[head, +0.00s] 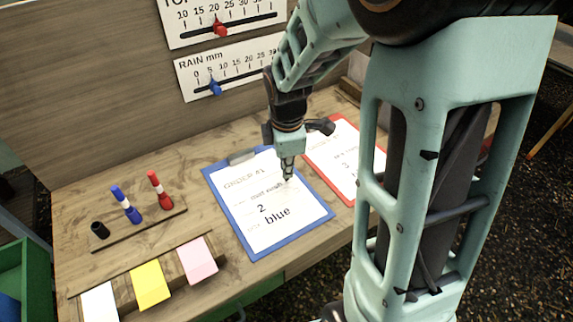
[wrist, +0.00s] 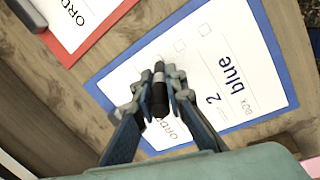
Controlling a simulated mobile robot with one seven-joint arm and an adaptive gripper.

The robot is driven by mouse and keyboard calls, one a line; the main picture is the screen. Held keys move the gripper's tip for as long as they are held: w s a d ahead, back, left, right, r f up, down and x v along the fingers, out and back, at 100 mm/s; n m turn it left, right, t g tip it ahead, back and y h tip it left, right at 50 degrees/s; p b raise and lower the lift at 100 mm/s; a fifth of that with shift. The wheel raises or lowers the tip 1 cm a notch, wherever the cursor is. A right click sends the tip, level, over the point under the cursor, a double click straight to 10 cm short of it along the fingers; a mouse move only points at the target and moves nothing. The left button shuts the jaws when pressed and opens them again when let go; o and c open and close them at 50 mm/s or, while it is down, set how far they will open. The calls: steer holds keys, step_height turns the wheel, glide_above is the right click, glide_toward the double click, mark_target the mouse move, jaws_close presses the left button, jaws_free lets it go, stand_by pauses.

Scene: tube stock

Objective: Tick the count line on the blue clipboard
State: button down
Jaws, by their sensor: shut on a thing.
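The blue clipboard (head: 290,237) lies on the wooden bench, and its blue rim also shows in the wrist view (wrist: 269,50). Its white sheet reads "2" and "blue", and small outlined squares (wrist: 204,29) are on it. Those I can see look empty. My gripper (head: 287,168) is over the upper part of this sheet. In the wrist view my gripper (wrist: 160,88) is shut on a dark marker (wrist: 160,97) with a pale band, pointing toward the sheet. The fingers hide part of the sheet, and I cannot tell whether the tip touches it.
The red clipboard (head: 326,183) lies just right of the blue one. A wooden stand (head: 143,227) at left holds a blue marker (head: 126,204), a red marker (head: 160,189) and a short black piece (head: 99,230). White, yellow (head: 150,285) and pink pads line the front edge.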

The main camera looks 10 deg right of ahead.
steer(key=shift+s+d, duration=0.2)
steer(key=shift+d, duration=0.1)
steer(key=shift+w+d, duration=0.15)
steer(key=shift+w, duration=0.5)
stand_by(1.0)
steer(key=shift+r+p, duration=0.15)
steer(key=shift+p, duration=0.3)
steer(key=shift+w+p+v, duration=0.15)
steer(key=shift+p+v, duration=0.5)
steer(key=shift+v, duration=0.05)
steer(key=shift+w+p+v, duration=0.15)
steer(key=shift+p+v, duration=0.45)
steer(key=shift+v, duration=0.05)
steer(key=shift+r, duration=0.1)
steer(key=shift+d, duration=0.15)
